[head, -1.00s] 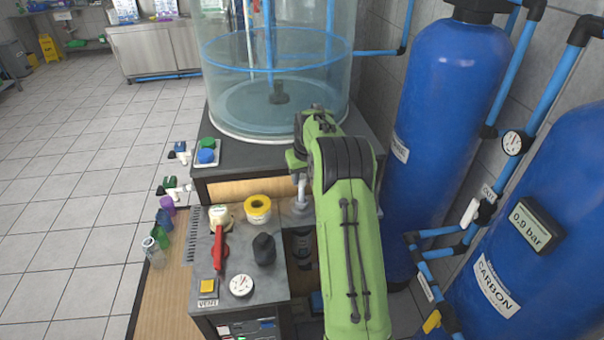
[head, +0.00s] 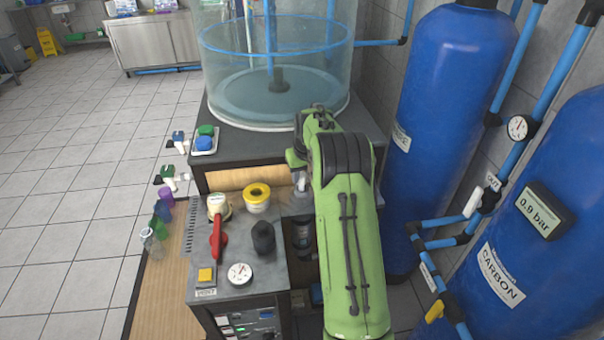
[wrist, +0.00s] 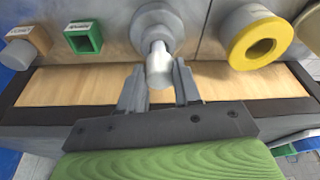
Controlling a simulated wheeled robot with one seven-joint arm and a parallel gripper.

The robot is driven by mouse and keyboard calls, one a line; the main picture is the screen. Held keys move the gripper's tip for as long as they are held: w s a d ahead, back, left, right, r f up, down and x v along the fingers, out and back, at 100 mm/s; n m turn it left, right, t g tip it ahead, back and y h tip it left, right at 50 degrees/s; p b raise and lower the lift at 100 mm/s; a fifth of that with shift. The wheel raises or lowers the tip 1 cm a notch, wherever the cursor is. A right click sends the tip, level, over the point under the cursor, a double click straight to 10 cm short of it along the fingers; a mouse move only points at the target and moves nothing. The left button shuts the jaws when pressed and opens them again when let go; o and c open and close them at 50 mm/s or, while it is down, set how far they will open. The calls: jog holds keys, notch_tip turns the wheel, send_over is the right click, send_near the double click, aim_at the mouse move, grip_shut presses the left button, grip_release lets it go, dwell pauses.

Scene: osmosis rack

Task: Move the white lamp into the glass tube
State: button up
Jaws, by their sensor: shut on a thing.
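My gripper (wrist: 160,88) is shut on the white lamp (wrist: 159,66), a pale cylinder between its two dark fingers. The lamp's far, narrower end meets a round grey collar (wrist: 156,20) in the wrist view. In the head view a small white part of the lamp (head: 301,182) shows beside my green arm, above the grey collar (head: 299,201). A dark see-through tube (head: 303,236), which looks like the glass tube, stands upright below that collar, partly hidden by my arm. How far the lamp reaches into the collar or tube I cannot tell.
A yellow-rimmed white ring (head: 257,196), a red-handled valve (head: 217,228), a black knob (head: 264,238) and a gauge (head: 240,273) crowd the bench to the left. A large clear tank (head: 275,70) stands behind. Blue cylinders (head: 437,120) flank my arm's right.

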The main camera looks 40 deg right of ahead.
jog(key=shift+f+b, duration=0.55)
jog(key=shift+f, duration=0.4)
jog(key=o, duration=0.9)
jog(key=shift+c, duration=0.2)
jog(key=shift+o, duration=0.5)
jog(key=o, duration=0.3)
notch_tip(320, 180, up, 8)
jog(key=p, duration=0.6)
jog(key=shift+r+p, duration=0.15)
jog(key=shift+p, duration=0.25)
